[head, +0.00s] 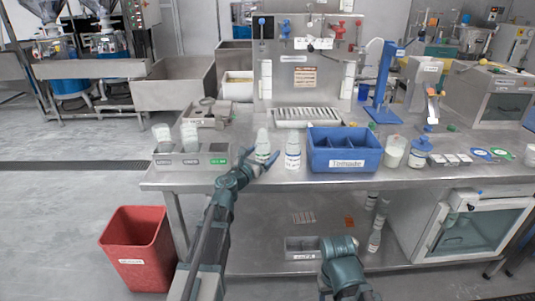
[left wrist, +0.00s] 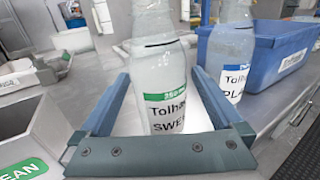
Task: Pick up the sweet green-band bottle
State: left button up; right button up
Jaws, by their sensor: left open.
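The sweet bottle (left wrist: 165,85), clear with a green band and a label reading "Tolha… SWE…", stands upright between the fingers of my left gripper (left wrist: 162,78). The fingers are open, one on each side of it, and I cannot tell whether either touches it. In the head view the bottle (head: 262,142) stands near the table's front edge, its lower part partly hidden by my left gripper (head: 259,158). A similar bottle (head: 292,150) stands just to its right. In the left wrist view this bottle (left wrist: 231,55) has a blue band and "PLA…" lettering. My right gripper's fingers are not visible.
A blue labelled bin (head: 345,163) stands right of the bottles. A grey compartment tray (head: 192,162) holding two bottles is to the left. Jars (head: 394,152) stand at the right. A red bin (head: 135,250) is on the floor.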

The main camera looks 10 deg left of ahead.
pick_arm(q)
jog(key=shift+s+a, duration=0.1)
jog(key=shift+c, duration=0.2)
jog(key=c, duration=1.3)
jog(key=shift+r, duration=0.1)
